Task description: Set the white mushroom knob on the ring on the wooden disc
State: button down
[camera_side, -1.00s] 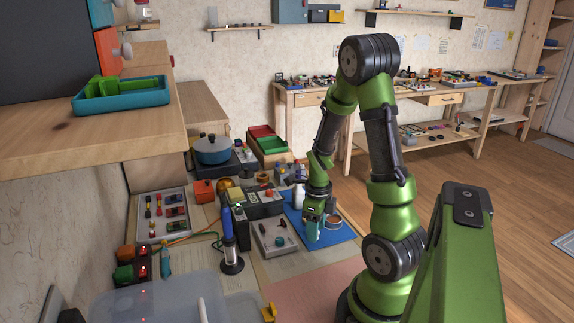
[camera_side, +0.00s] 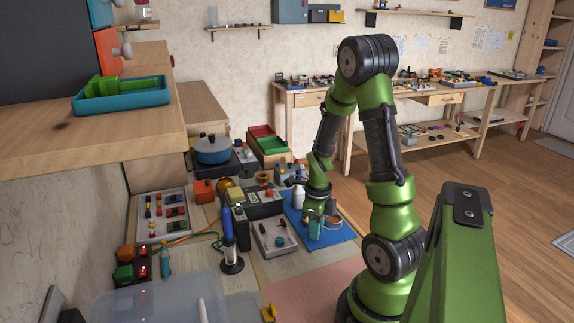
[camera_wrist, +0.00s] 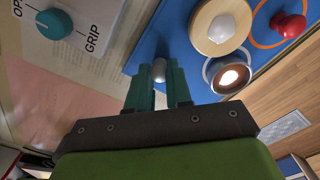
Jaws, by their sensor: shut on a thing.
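My gripper (camera_wrist: 157,72) is over the blue mat, with its teal fingers shut on a small pale grey rounded piece (camera_wrist: 158,69). Only part of that piece shows; I cannot tell whether it is the mushroom knob. The wooden disc (camera_wrist: 198,30) lies on the mat, to the upper right of the fingertips in the wrist view. A white round shape (camera_wrist: 222,29) shows on it; whether this is a knob or a mark is unclear. A separate ring on the disc is not distinct. In the side view my gripper (camera_side: 314,237) points down at the blue mat (camera_side: 336,236).
A round metal cup (camera_wrist: 228,75) is right of the fingers. A red mushroom knob (camera_wrist: 292,25) stands near an orange ring on the mat. A grey panel with a teal dial (camera_wrist: 54,23) lies to the left. A white bottle (camera_side: 298,199) stands behind the gripper.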

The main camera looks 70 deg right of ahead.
notch_tip(320, 180, up, 8)
jog(key=shift+r, duration=0.1)
jog(key=w+d, duration=0.1)
jog(key=d, duration=0.1)
jog(key=w+d, duration=0.1)
jog(key=d, duration=0.1)
jog(key=d+f, duration=0.1)
jog(key=d, duration=0.1)
jog(key=shift+w+d, duration=0.2)
jog(key=shift+w, duration=0.2)
jog(key=shift+w+d+r+n, duration=0.1)
jog(key=shift+w+d+n, duration=0.05)
jog(key=shift+w+n, duration=0.2)
jog(key=shift+s+f, duration=0.1)
jog(key=shift+f, duration=2.25)
jog(key=shift+f, duration=0.5)
